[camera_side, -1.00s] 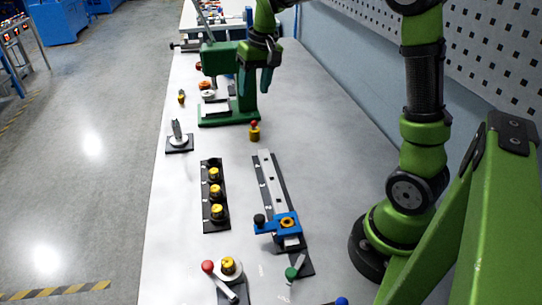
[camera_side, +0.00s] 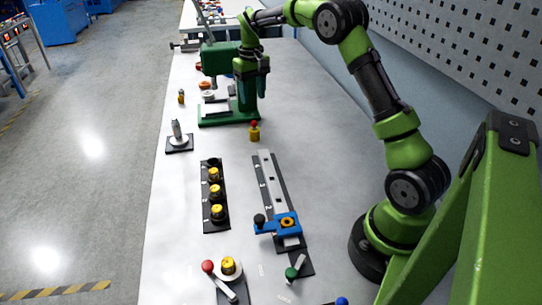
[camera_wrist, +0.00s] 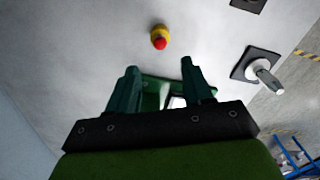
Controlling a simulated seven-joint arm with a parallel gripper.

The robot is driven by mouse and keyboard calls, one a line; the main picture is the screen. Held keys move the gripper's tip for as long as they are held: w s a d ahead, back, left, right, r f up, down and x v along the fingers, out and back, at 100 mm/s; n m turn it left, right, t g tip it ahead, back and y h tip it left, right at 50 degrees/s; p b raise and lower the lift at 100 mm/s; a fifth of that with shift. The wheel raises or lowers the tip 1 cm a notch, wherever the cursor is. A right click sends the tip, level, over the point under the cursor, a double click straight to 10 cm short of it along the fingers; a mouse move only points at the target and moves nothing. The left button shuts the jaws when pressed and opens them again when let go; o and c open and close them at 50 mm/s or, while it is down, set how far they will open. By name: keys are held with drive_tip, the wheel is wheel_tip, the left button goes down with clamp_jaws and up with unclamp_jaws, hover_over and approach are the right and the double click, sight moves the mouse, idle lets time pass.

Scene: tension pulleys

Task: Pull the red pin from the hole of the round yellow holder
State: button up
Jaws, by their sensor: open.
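The red pin (camera_side: 254,124) stands upright in the round yellow holder (camera_side: 254,134) on the grey table, just in front of the green press. In the wrist view, the red pin (camera_wrist: 160,44) and the yellow holder (camera_wrist: 161,32) lie beyond my fingertips, near the top middle. My gripper (camera_wrist: 158,72) is open and empty, with its two green fingers apart. In the side view, my gripper (camera_side: 252,82) points down above and behind the pin, overlapping the press, so its exact height is hard to tell. It is not touching the pin.
The green press (camera_side: 228,119) stands right by my gripper. A black block with several yellow pieces (camera_side: 208,222) and a rail with a blue clamp (camera_side: 284,224) lie nearer the camera. A small grey post on a black plate (camera_side: 178,143) stands to the left. Table to the pin's right is clear.

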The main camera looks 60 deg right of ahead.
sight(254, 120)
wheel_tip(254, 120, down, 10)
drive_tip(key=shift+f, duration=0.1)
drive_tip(key=shift+c, duration=0.4)
clamp_jaws()
